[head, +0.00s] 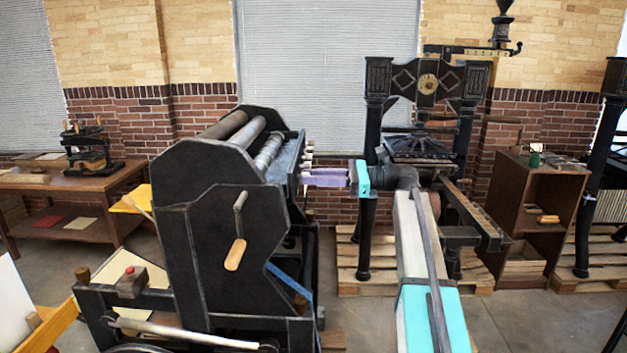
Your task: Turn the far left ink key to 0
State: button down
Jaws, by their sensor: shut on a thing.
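The black cylinder press (205,160) stands left of centre, with a row of small pale ink keys (308,153) along its right side. My gripper (304,178) reaches in from the right, its purple fingers level and pointing left at the near end of that row. The fingers are shut on an ink key there, which they mostly hide. Other keys of the row show just above and behind the fingers. The key's number marks are too small to read, so I cannot tell its setting.
A black hand press (425,85) stands on a pallet behind my arm. A brown shelf cabinet (535,205) is at the right. A wooden table (50,185) with a small press (88,150) is at the left. The cylinder press's side frame stands close left of the gripper.

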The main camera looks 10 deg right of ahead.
jog(key=shift+n+b, duration=8.85)
jog(key=shift+n, duration=2.35)
jog(key=c, duration=1.6)
grip_release()
jog(key=shift+r, duration=0.1)
jog(key=shift+d, duration=0.15)
jog(key=b+v, duration=0.1)
jog(key=v, duration=1.2)
jog(key=shift+s+d+b, duration=0.15)
jog(key=shift+d+b, duration=0.1)
jog(key=shift+b, duration=0.05)
